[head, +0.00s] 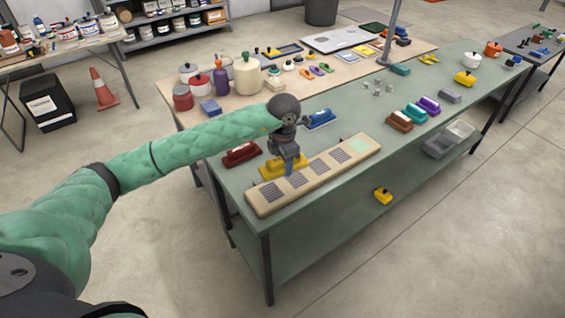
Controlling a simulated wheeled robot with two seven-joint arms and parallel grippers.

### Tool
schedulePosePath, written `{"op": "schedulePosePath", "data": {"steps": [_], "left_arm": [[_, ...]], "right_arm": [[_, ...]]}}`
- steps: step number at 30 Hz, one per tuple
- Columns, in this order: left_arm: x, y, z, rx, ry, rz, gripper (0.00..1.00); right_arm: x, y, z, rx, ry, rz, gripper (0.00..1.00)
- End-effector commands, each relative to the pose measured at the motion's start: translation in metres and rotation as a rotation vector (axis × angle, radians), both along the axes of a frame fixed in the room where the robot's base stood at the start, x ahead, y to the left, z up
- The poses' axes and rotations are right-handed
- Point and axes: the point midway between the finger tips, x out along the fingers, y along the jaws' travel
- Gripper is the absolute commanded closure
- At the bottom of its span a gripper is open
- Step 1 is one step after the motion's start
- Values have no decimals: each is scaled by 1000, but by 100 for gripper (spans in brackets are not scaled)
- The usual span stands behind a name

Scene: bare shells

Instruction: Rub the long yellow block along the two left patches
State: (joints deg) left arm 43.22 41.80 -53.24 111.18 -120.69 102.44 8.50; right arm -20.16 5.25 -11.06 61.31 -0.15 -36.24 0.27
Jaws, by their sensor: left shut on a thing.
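The long yellow block (269,173) lies at the back edge of a beige board (262,208), near its left end. The board carries a row of grey striped patches, with the two left patches (271,191) (295,179) close to the block, and a pale green patch (360,146) at its right end. My left gripper (287,168) points down and is shut on the yellow block around its middle. Whether the block touches the board is hard to tell. My right gripper is not in view.
A dark red block (241,153) lies left of the yellow one and a blue block (320,119) behind it. Brown (399,122), teal (414,112) and purple (429,104) blocks stand farther right on the green bench (345,200). A thin pole (390,35) rises behind.

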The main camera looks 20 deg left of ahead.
Motion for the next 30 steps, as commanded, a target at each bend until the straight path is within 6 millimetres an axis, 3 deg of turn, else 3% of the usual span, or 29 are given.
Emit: {"op": "schedulePosePath", "data": {"steps": [8, 14, 30], "left_arm": [[2, 0, 1, 0, 0, 103, 73], [2, 0, -3, -1, 1, 146, 73], [1, 0, -50, 0, 2, 146, 73]], "right_arm": [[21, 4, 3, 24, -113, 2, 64], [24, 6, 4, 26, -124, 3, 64], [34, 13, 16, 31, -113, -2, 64]]}}
